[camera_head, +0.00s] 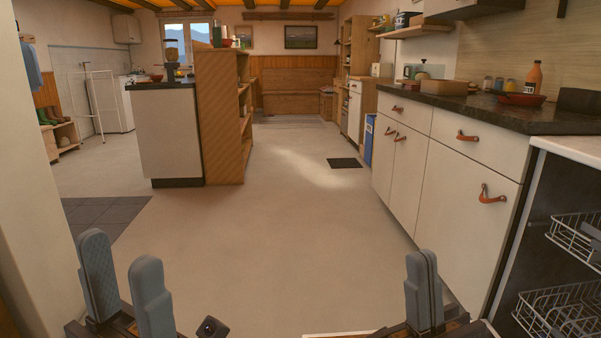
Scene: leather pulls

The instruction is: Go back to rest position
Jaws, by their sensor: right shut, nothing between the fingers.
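My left gripper (122,262) is at the bottom left of the head view. Its two grey-blue fingers stand upright with a clear gap between them, and nothing is in the gap. My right gripper (423,268) is at the bottom, right of the middle. Its fingers are together and hold nothing. Both grippers are low in front of me, apart from the furniture. The lower parts of both arms are cut off by the bottom edge of the picture.
White cabinets (455,180) with leather pulls (491,194) line the right under a dark countertop (480,110). A dishwasher with wire racks (560,310) stands open at the right edge. A wooden shelf unit (217,118) stands left of centre. The floor (270,225) ahead is clear.

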